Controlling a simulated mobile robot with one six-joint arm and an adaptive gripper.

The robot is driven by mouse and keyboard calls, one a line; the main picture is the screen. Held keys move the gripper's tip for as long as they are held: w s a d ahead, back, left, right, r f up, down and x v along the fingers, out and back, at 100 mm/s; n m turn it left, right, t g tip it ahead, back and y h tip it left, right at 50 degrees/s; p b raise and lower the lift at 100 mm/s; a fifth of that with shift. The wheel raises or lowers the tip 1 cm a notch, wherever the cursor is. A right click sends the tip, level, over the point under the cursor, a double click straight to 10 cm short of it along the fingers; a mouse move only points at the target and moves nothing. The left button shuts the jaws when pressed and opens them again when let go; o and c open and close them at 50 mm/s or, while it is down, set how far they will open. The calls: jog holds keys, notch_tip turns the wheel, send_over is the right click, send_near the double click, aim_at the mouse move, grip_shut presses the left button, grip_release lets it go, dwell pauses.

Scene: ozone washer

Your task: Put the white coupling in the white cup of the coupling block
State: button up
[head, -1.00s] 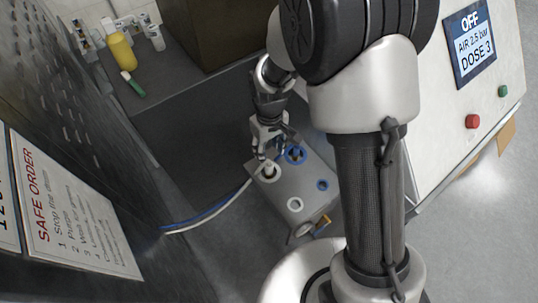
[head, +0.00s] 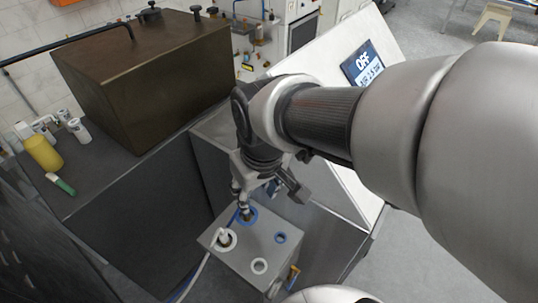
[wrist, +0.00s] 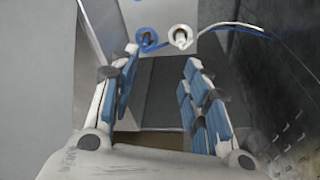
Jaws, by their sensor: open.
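The coupling block (head: 236,259) is a grey box with two white rings and two blue rings on top. The white coupling (head: 224,236) stands in the left white ring (head: 229,246), with a pale hose running from it. It also shows in the wrist view (wrist: 180,36), inside its white ring. The other white ring (head: 260,267) looks empty. My gripper (head: 268,192) is above the back of the block, apart from the white coupling. In the wrist view my gripper (wrist: 160,60) has its blue-padded fingers spread with nothing between them.
A dark coupling stands in the rear blue ring (head: 247,216), close to my gripper. The other blue ring (head: 280,238) looks empty. A brown tank (head: 150,85), a yellow bottle (head: 43,154) and a panel reading OFF (head: 363,64) are around. Hoses (wrist: 235,25) run off the block.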

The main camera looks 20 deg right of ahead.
jog(key=s+d+r+m+t, duration=0.1)
jog(key=s+d+r+m, duration=0.1)
jog(key=s, duration=0.8)
notch_tip(320, 180, up, 2)
jog(key=shift+s+d+m+t, duration=0.15)
jog(key=shift+d+m+t, duration=0.25)
jog(key=shift+d, duration=0.5)
notch_tip(320, 180, down, 4)
jog(key=b, duration=0.4)
jog(key=shift+f, duration=0.1)
